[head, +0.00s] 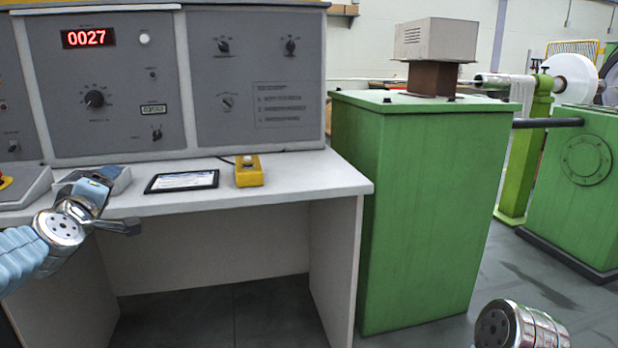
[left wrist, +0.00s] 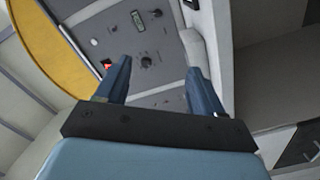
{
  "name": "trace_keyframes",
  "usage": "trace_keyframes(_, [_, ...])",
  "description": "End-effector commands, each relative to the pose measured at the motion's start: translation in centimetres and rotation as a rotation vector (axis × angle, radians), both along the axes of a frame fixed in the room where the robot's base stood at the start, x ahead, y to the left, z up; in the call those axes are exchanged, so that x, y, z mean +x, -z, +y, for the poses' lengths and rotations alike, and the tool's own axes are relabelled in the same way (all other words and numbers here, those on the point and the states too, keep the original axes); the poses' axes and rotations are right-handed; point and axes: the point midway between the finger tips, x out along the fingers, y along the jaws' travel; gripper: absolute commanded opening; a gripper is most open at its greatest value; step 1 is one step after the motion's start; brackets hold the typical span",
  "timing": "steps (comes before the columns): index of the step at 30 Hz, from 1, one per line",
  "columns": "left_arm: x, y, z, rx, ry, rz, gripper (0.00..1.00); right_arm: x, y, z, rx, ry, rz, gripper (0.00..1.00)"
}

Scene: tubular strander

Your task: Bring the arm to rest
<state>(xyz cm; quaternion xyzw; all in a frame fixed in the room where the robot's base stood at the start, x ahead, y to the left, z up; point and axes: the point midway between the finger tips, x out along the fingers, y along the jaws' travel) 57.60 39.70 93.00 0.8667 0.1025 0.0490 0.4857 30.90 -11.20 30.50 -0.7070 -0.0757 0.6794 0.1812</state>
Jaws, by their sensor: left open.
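My left arm comes in from the left in the head view, in front of the control desk. Its left gripper (head: 120,200) is over the desk's front edge and partly hidden by its own wrist. In the left wrist view the left gripper (left wrist: 160,80) is open, with two blue fingers apart and nothing between them. Beyond the fingers is the grey control panel (left wrist: 150,100), tilted in that view. A silver joint of my other arm shows at the bottom right of the head view; its gripper is out of view.
The control desk (head: 270,182) bears a black-framed tablet (head: 182,181) and a yellow box (head: 249,170). A green cabinet (head: 425,210) stands right of the desk. Open floor lies between cabinet and green machine (head: 570,190).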

Motion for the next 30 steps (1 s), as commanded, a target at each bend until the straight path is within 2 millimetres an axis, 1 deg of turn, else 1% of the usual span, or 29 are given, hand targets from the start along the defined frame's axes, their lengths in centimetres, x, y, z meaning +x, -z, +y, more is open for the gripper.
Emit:
trace_keyframes(1, [0.4, 1.0, -0.3, 0.003, 0.007, 0.019, 0.68, 0.1, 0.0, 0.0, 0.0, 0.0, -0.002, 0.43])
trace_keyframes(7, [1.6, 4.3, -1.3, 0.021, 0.03, 0.081, 0.68, 0.1, 0.0, 0.0, 0.0, -0.001, -0.001, 0.43])
trace_keyframes(11, [2.5, 7.4, -2.3, 0.039, 0.055, 0.139, 0.68, 0.1, 0.0, 0.0, 0.0, -0.001, -0.001, 0.43])
trace_keyframes(12, [2.9, 8.8, -2.8, 0.046, 0.066, 0.165, 0.68, 0.1, 0.0, 0.0, 0.0, -0.001, -0.001, 0.43])
trace_keyframes(14, [3.3, 10.8, -3.5, 0.056, 0.083, 0.202, 0.68, 0.1, 0.0, 0.0, 0.0, -0.001, -0.001, 0.43])
trace_keyframes(17, [3.9, 14.8, -4.9, 0.077, 0.118, 0.274, 0.68, 0.1, 0.0, 0.0, 0.0, -0.001, -0.001, 0.43])
trace_keyframes(20, [4.2, 19.8, -6.8, 0.103, 0.167, 0.366, 0.68, 0.1, 0.0, 0.0, 0.0, -0.001, -0.001, 0.43])
trace_keyframes(21, [4.2, 22.3, -7.7, 0.115, 0.192, 0.409, 0.68, 0.1, 0.0, 0.0, 0.0, -0.001, -0.001, 0.43])
trace_keyframes(23, [3.9, 26.6, -9.4, 0.136, 0.239, 0.486, 0.68, 0.1, 0.0, 0.0, 0.0, -0.001, -0.001, 0.43])
trace_keyframes(24, [3.4, 29.7, -10.7, 0.152, 0.276, 0.543, 0.68, 0.1, 0.0, 0.0, 0.0, -0.001, -0.001, 0.43])
trace_keyframes(26, [2.1, 34.6, -12.7, 0.175, 0.339, 0.632, 0.68, 0.1, 0.0, 0.0, 0.0, -0.001, -0.001, 0.43])
trace_keyframes(27, [1.0, 37.7, -14.1, 0.189, 0.383, 0.689, 0.68, 0.1, 0.0, 0.0, 0.0, -0.001, -0.001, 0.43])
trace_keyframes(29, [-1.0, 42.1, -16.1, 0.212, 0.453, 0.773, 0.68, 0.1, 0.0, 0.0, 0.0, -0.001, -0.001, 0.43])
trace_keyframes(30, [-2.7, 45.0, -17.5, 0.223, 0.503, 0.83, 0.68, 0.1, 0.0, 0.0, 0.0, -0.001, -0.001, 0.43])
